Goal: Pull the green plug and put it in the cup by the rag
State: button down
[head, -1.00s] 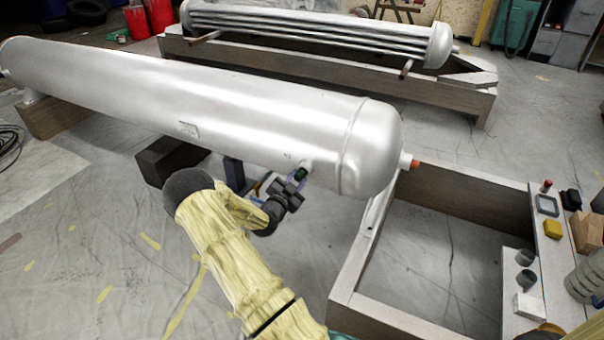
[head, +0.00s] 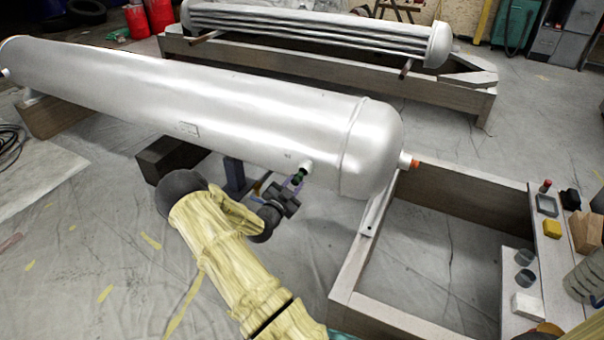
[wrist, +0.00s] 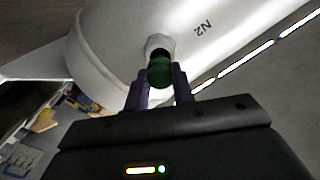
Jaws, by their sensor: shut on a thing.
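The green plug (wrist: 159,72) is between the two fingers of my gripper (wrist: 160,88), at the mouth of a short pale nozzle (wrist: 158,42) marked N2. In the head view the plug (head: 298,177) shows small and dark at the nozzle (head: 306,167) under the silver tank, with my gripper (head: 296,184) shut on it from below. I cannot tell if the plug's end is clear of the nozzle. Two grey cups stand at the lower right: a farther cup (head: 526,257) and a nearer cup (head: 525,279). The nearer cup is beside a white folded thing, seemingly the rag (head: 528,305).
The long silver tank (head: 230,100) lies above my gripper. An orange plug (head: 415,163) sits on its end nozzle. A wooden frame (head: 345,290) stands between my arm and the cups. A yellow block (head: 552,229) and other small items lie beyond the cups.

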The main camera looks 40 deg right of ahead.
jog(key=shift+v, duration=0.9)
jog(key=shift+p+v, duration=0.45)
jog(key=shift+v, duration=1.5)
jog(key=shift+a, duration=0.1)
jog(key=w+a+r+n+t+y+p, duration=0.1)
jog(key=a+r+n+t+y+p, duration=0.25)
jog(key=a, duration=0.65)
jog(key=w+a+r+n+t+y+p, duration=0.1)
jog(key=a+r+n+t+y+p, duration=0.2)
jog(key=a, duration=0.6)
jog(key=w+a+r+n+t+y+p, duration=0.1)
jog(key=a+r+n+t+y+p, duration=0.25)
jog(key=a, duration=0.65)
jog(key=s+r+n+y+p, duration=0.1)
jog(key=s+r+y+p, duration=0.2)
jog(key=r+p, duration=0.8)
jog(key=s+r+n+t+y+p, duration=0.1)
jog(key=r+p, duration=1.1)
jog(key=p, duration=1.3)
jog(key=s+n+y, duration=0.1)
jog(key=s+y, duration=0.1)
jog(key=shift+s+n+y, duration=0.3)
jog(key=shift+s, duration=0.1)
jog(key=shift+d, duration=0.15)
